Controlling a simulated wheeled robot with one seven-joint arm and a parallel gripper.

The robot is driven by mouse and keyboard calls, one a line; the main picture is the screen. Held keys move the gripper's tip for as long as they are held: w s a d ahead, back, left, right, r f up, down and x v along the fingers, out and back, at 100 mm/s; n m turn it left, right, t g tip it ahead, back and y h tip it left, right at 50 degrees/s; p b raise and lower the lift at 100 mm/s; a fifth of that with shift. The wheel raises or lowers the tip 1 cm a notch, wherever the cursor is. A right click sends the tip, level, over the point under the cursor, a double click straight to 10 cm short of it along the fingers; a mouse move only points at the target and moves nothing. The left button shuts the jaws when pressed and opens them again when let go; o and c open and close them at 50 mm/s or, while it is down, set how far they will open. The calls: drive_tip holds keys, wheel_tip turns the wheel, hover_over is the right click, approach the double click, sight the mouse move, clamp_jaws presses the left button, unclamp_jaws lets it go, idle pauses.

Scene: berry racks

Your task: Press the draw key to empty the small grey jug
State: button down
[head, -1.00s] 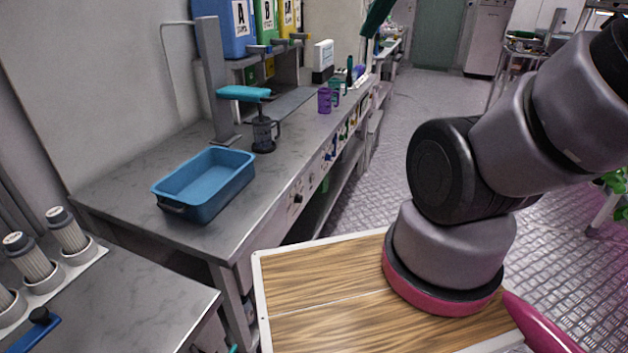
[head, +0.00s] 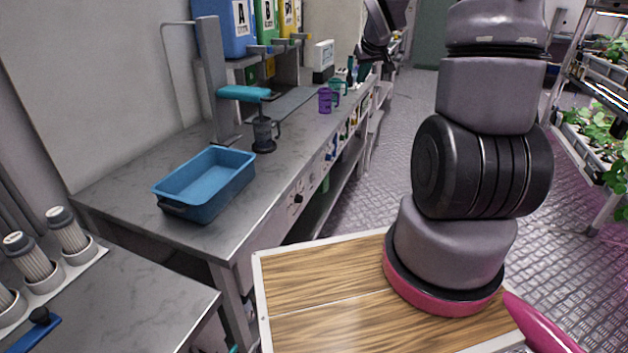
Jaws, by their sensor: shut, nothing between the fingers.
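I cannot make out which part is the draw key. My gripper (head: 363,68) is small and far off at the top centre, near the bench's far front edge. It is shut and empty, to the right of the jug and well apart from it. Its fingertips are hard to separate from the items behind them.
A blue tub (head: 206,185) sits on the near bench. A purple mug (head: 325,100) and a teal mug (head: 337,88) stand farther back. Lettered blue (head: 238,28), green and yellow containers are above the bench. Knobs line the bench front. The aisle floor (head: 385,170) is clear.

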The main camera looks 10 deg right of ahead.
sight(313, 178)
drive_tip(key=w+d+f+n+y, duration=0.1)
drive_tip(key=w+f, duration=0.1)
drive_tip(key=f, duration=0.8)
drive_tip(key=w+f+n+t+y, duration=0.1)
drive_tip(key=w+f, duration=0.2)
drive_tip(key=f, duration=0.7)
drive_tip(key=w+d+f+n+y, duration=0.1)
drive_tip(key=w+f+n, duration=0.1)
drive_tip(key=f, duration=0.8)
drive_tip(key=s+a+f+t+y, duration=0.1)
drive_tip(key=s+a+f+y, duration=0.1)
drive_tip(key=f, duration=0.9)
drive_tip(key=shift+s+a, duration=0.6)
drive_tip(key=shift+s, duration=0.05)
drive_tip(key=w+a, duration=0.5)
drive_tip(key=a, duration=0.2)
drive_tip(key=shift+w+a, duration=0.15)
drive_tip(key=shift+a, duration=0.05)
drive_tip(key=shift+w+a, duration=0.2)
drive_tip(key=shift+a, duration=0.05)
